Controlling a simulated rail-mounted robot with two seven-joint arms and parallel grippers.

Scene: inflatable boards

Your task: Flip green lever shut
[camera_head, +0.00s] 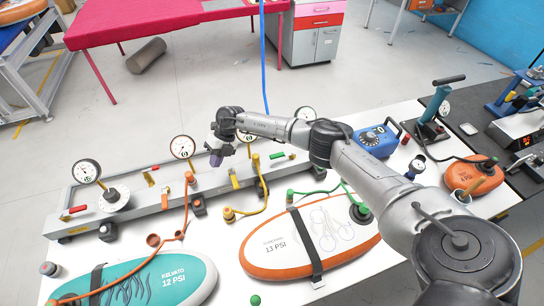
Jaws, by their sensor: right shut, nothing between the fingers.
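The green lever (277,156) is on the right part of the long grey manifold rail (130,212), behind the orange-and-white board. It lies roughly in line with the rail. My right gripper (216,158) hangs above the rail, to the left of the green lever and apart from it. Its fingers are shut and hold nothing. The green hose (315,191) runs from a green fitting in front of the rail toward the orange-and-white board (280,245). My left gripper is out of view.
Gauges (182,147), a yellow lever (233,178), a red lever (76,209) and orange and yellow hoses crowd the rail. A teal board (170,282) lies front left. A blue pump box (376,140) and a hand pump (434,115) stand right. Blue cable (264,60) hangs behind.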

